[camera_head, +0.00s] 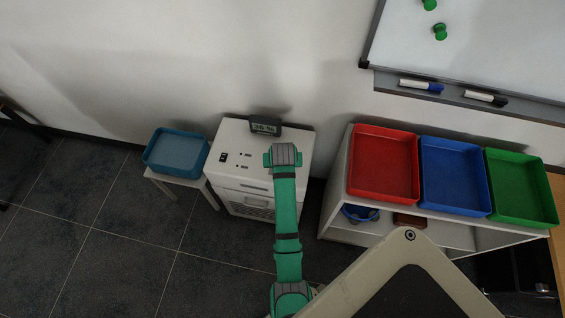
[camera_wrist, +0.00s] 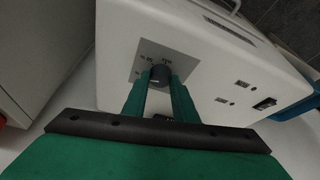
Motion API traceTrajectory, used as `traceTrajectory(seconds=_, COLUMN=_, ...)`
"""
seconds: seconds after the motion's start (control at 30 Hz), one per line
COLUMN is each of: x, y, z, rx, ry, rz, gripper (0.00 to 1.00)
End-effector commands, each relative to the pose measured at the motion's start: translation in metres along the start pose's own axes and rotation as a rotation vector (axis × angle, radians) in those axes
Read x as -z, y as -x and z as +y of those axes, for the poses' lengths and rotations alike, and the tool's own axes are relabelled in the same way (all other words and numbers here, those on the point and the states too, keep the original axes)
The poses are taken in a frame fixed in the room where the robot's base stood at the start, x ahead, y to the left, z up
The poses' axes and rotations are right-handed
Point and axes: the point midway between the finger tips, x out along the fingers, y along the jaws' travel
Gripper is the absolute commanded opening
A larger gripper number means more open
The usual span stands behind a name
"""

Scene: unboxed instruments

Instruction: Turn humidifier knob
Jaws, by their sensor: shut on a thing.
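The humidifier (camera_head: 240,150) is a white box-shaped cabinet standing on the floor by the wall; its white top also shows in the wrist view (camera_wrist: 220,60). Its dark round knob (camera_wrist: 160,74) sits on a grey square plate with small markings. My gripper (camera_wrist: 160,88) has its two green fingers on either side of the knob, shut on it. In the head view my green arm reaches over the humidifier's right part, and the gripper and knob are hidden beneath the wrist.
A small dark digital display (camera_head: 265,126) stands at the humidifier's back edge. A blue tray (camera_head: 177,170) on a stool is to the left. A white shelf (camera_head: 335,185) with red (camera_head: 384,192), blue and green trays is close on the right. The tiled floor at front left is clear.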

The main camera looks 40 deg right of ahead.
Motion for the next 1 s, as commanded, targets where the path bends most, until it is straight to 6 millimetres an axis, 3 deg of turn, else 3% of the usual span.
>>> traceTrajectory(seconds=0.6, x=0.0004, y=-0.0011, z=-0.0054, rx=-0.211, ry=-0.503, rz=-0.002, gripper=0.03)
traceTrajectory(seconds=1.0, x=0.0004, y=-0.0018, z=-0.005, rx=-0.281, ry=-0.675, rz=-0.004, gripper=0.03)
